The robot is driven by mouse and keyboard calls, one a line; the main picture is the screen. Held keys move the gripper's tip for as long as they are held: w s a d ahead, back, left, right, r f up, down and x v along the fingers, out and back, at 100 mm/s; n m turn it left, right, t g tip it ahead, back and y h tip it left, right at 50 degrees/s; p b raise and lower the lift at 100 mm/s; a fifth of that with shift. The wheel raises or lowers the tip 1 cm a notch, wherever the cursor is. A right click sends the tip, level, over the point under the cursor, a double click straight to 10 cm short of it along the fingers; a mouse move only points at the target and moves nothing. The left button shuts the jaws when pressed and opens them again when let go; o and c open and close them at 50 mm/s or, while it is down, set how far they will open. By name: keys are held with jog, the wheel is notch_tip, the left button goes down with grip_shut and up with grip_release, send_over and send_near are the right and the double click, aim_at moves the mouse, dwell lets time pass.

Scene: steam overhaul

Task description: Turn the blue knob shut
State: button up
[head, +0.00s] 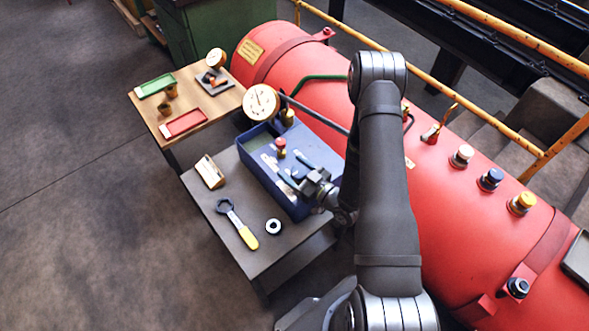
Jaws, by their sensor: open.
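The blue knob (491,178) sits on top of the red boiler (440,205), at the right of the head view. No object shows clearly between the jaws.
A wrench with a yellow handle (247,237) and a ring (273,226) lie on the grey table (262,265). A wooden table (150,112) with green and red trays stands behind. A yellow rail (440,75) runs behind the boiler. A black knob (518,287) sits low on it.

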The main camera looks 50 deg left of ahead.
jog(key=c, duration=1)
jog(key=shift+m+t, duration=0.3)
jog(key=shift+t, duration=0.2)
jog(key=shift+a+m+t, duration=0.1)
jog(key=shift+m+t, duration=0.7)
jog(key=shift+t, duration=0.4)
jog(key=shift+w+m+t, duration=0.15)
jog(key=shift+m+t, duration=0.4)
jog(key=shift+t, duration=0.3)
jog(key=shift+w+m+t, duration=0.15)
jog(key=shift+m+t, duration=0.4)
jog(key=shift+t, duration=0.3)
jog(key=o, duration=1)
